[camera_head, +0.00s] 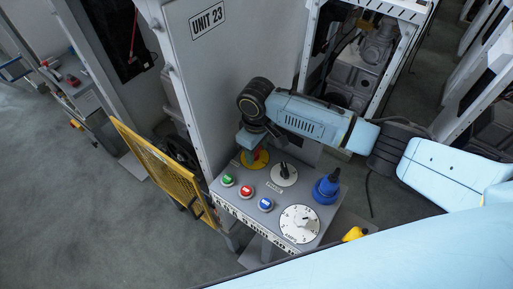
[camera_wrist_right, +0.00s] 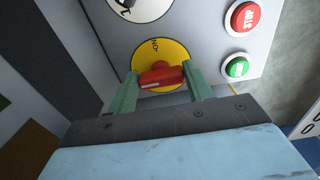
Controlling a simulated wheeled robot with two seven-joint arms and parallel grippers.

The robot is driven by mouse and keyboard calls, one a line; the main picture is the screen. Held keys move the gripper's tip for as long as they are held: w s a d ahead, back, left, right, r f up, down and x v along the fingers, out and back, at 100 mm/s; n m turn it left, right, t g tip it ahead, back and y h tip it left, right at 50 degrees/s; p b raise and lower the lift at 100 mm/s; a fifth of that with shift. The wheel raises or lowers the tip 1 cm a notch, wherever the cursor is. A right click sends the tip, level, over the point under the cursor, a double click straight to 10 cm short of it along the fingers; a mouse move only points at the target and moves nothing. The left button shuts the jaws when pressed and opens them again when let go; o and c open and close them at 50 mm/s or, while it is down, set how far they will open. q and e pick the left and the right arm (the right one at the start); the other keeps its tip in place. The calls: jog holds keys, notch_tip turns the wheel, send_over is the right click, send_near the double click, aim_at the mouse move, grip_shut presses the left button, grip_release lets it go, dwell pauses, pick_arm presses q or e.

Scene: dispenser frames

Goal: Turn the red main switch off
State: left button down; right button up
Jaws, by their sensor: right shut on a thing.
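The red main switch (camera_wrist_right: 161,77) is a red handle on a round yellow plate (camera_wrist_right: 150,52) on the grey control panel. In the right wrist view my right gripper (camera_wrist_right: 160,84) has its two green fingers on either side of the handle, shut on it. In the head view the yellow plate (camera_head: 262,157) shows at the panel's back left, with my right gripper (camera_head: 250,143) over it and hiding part of the switch. The handle lies roughly crosswise between the fingers. My left gripper is not in view.
The panel (camera_head: 238,207) also carries a green button (camera_head: 227,180), a red button (camera_head: 246,191), a blue button (camera_head: 265,204), a black selector (camera_head: 284,172), a blue knob (camera_head: 326,188) and a white dial (camera_head: 299,223). A yellow mesh guard (camera_head: 160,165) stands left of it.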

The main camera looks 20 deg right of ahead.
aim_at(257, 151)
jog(key=shift+r, duration=0.1)
dwell(0.3)
jog(key=o, duration=1)
notch_tip(257, 151, up, 13)
jog(key=shift+r+b, duration=0.15)
jog(key=shift+b, duration=0.45)
